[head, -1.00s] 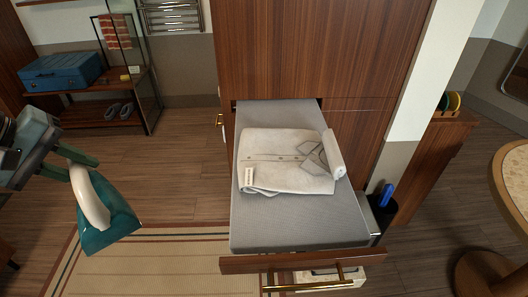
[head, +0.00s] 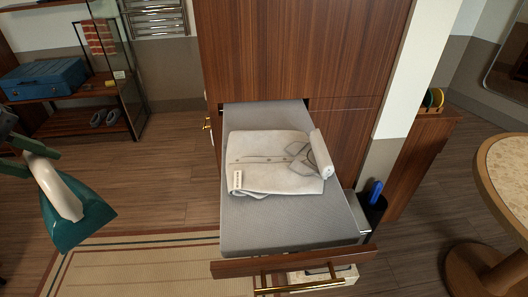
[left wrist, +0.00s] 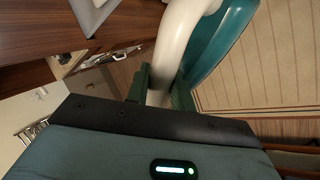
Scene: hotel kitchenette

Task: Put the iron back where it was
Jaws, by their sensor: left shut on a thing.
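The iron (head: 72,208) has a teal body and a cream handle. My left gripper (head: 40,160) is shut on its handle and holds it in the air at the left of the head view, above the floor and the rug's edge. In the left wrist view the iron (left wrist: 222,45) shows close up, its pale handle between the fingers of my left gripper (left wrist: 160,90). The pull-out ironing board (head: 285,225) has a grey cover, and a folded light shirt (head: 270,165) lies on it. My right gripper is not in view.
An open drawer front with a brass handle (head: 300,287) is at the board's near end. A shelf unit with a blue case (head: 45,80) and slippers stands back left. A round table (head: 505,165) is at the right. A striped rug (head: 150,265) lies on the floor.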

